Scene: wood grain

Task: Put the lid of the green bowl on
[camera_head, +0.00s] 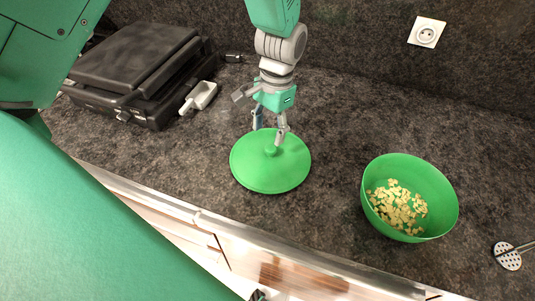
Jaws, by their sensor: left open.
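The green lid (262,175) lies flat on the dark countertop, with a small round knob (270,151) at its middle. My left gripper (268,134) is open above the lid, its fingers pointing down on either side near the knob. It does not hold the lid, and I cannot tell whether a fingertip touches it. The green bowl (440,190) stands upright and uncovered to the right of the lid, with pale yellow pieces (397,208) inside. My right gripper does not show.
A black closed grill-like appliance (135,60) stands at the back left, with a small white dish (203,94) beside it. A perforated utensil (509,258) lies at the right edge. A wall socket (427,32) is behind. The counter between lid and bowl is clear.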

